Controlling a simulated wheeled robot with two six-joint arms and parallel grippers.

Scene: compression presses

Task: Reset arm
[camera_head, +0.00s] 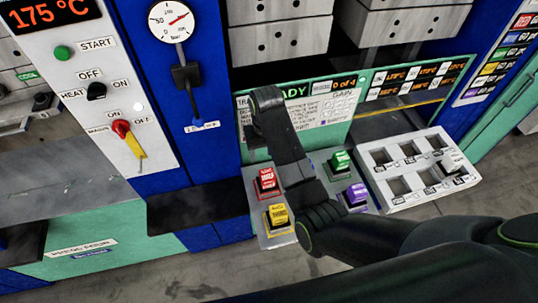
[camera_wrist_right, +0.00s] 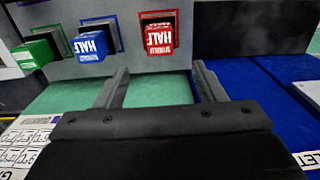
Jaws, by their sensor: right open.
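My right arm comes in from the right in the head view, with its dark hand (camera_head: 268,105) raised in front of the press's teal panel. My right gripper (camera_wrist_right: 160,84) is open and empty in the wrist view, its fingers spread below the red block. A grey holder (camera_head: 265,239) carries a red block (camera_head: 267,182), a yellow block (camera_head: 279,215), a green block (camera_head: 340,161) and a purple block (camera_head: 357,194). A blue block (camera_wrist_right: 89,46) shows in the wrist view; my arm hides the holder's middle in the head view. My left gripper is not in view.
A white tray (camera_head: 374,166) with several square openings stands right of the holder. The press control panel (camera_head: 90,75) with switches is at the left, beside a pressure gauge (camera_head: 171,20). Grey press plates (camera_head: 280,40) hang above. Grey floor shows at the bottom left.

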